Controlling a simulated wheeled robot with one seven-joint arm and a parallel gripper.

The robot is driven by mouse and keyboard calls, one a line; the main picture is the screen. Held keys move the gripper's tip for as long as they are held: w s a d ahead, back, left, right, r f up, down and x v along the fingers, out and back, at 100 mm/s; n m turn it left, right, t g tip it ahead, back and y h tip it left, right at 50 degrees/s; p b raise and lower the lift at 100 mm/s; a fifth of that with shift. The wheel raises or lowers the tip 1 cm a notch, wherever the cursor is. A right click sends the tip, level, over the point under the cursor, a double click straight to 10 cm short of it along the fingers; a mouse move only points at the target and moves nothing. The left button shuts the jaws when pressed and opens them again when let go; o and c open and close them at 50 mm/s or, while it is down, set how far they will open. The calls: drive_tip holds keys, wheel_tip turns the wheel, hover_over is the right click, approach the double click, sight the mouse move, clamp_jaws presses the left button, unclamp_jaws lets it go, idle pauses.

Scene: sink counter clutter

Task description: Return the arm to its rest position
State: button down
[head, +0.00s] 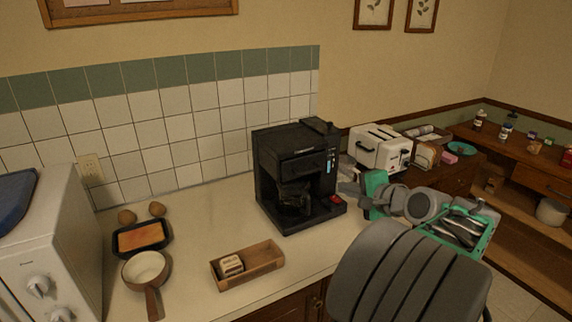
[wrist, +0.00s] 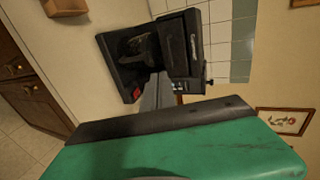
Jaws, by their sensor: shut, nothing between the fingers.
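My gripper (head: 347,188) is just right of the black coffee maker (head: 298,175) in the head view, above the counter's right end. It is shut with nothing between the fingers. My arm, grey and green, is folded at the lower right of the head view. In the wrist view my gripper (wrist: 158,92) shows as a narrow grey piece in front of the coffee maker (wrist: 188,45), above my green wrist housing. I cannot tell whether the gripper touches the coffee maker.
A wooden tray (head: 267,268) with a small item, a pan (head: 146,267) and a dark dish (head: 119,243) sit on the counter (head: 205,212). A white toaster (head: 378,147) stands behind my arm. A wooden shelf unit (head: 522,215) stands at right, with floor between.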

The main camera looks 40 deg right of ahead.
drive_tip(key=s+a+f+n+g+y, duration=0.1)
drive_tip(key=s+a+f+n+g, duration=0.15)
drive_tip(key=s+f+g, duration=0.45)
drive_tip(key=s+a+f+n+g, duration=0.1)
drive_tip(key=s+f+n+g, duration=0.25)
drive_tip(key=s+f, duration=0.8)
drive_tip(key=w+a+r+n, duration=0.2)
drive_tip(key=w+a+n, duration=0.2)
drive_tip(key=a, duration=0.7)
drive_tip(key=w+a+r+n, duration=0.1)
drive_tip(key=w+a+n, duration=0.3)
drive_tip(key=a, duration=0.7)
drive_tip(key=w+a+r+n, duration=0.2)
drive_tip(key=w+a+n, duration=0.3)
drive_tip(key=a, duration=0.7)
drive_tip(key=shift+r+n+t+y, duration=0.3)
drive_tip(key=shift+t, duration=0.05)
drive_tip(key=shift+d, duration=0.15)
